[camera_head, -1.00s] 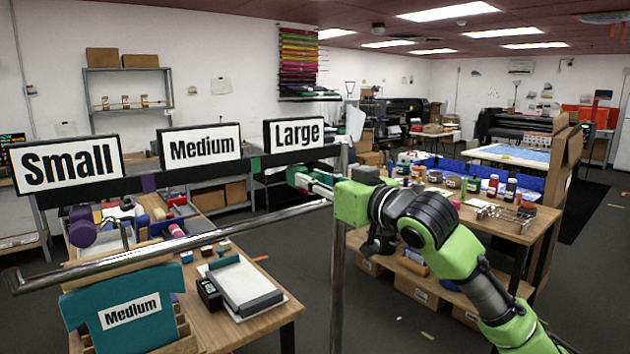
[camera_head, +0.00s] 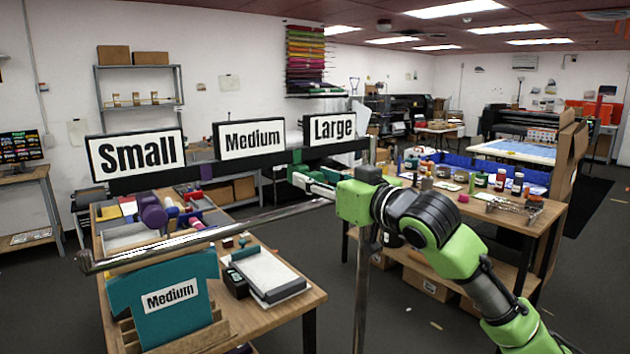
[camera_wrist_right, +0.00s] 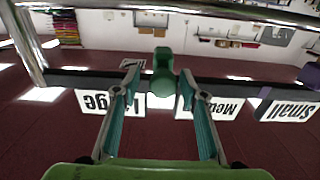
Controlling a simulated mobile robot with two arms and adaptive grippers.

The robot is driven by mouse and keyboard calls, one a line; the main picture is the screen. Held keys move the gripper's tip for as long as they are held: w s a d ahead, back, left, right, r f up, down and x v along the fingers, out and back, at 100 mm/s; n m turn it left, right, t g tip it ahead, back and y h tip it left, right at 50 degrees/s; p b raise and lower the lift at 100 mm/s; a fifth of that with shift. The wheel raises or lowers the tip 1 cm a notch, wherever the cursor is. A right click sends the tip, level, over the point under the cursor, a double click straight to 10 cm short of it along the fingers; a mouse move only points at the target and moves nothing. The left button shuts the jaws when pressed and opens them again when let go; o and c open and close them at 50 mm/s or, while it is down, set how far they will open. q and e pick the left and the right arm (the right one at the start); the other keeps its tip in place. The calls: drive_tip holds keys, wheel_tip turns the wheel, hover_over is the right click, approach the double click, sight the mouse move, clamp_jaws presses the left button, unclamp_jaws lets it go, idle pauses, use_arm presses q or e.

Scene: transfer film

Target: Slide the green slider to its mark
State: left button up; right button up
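The green slider (camera_head: 297,157) sits on the long black bar (camera_head: 250,164), between the Medium sign (camera_head: 249,138) and the Large sign (camera_head: 329,128). In the right wrist view, which is upside down, its green knob (camera_wrist_right: 162,82) lies between my right gripper's fingertips (camera_wrist_right: 160,78). The fingers are apart, with a gap on each side of the knob. In the head view my right gripper (camera_head: 312,182) reaches to the bar from the right, just below the Large sign. No separate mark for the green slider can be told for sure. My left gripper is out of view.
A purple piece (camera_head: 206,172) is on the bar and a purple knob (camera_head: 152,212) shows below the Small sign (camera_head: 135,152). A metal rail (camera_head: 235,224) and a post (camera_head: 362,270) stand close in front. A teal Medium shirt (camera_head: 165,325) is at lower left.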

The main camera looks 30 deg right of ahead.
drive_tip(key=shift+a+r, duration=0.1)
drive_tip(key=shift+a, duration=0.3)
drive_tip(key=shift+s+a, duration=0.1)
drive_tip(key=shift+a, duration=0.25)
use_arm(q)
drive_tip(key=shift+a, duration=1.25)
use_arm(e)
drive_tip(key=s+d, duration=0.1)
drive_tip(key=s, duration=1.1)
drive_tip(key=shift+d, duration=0.1)
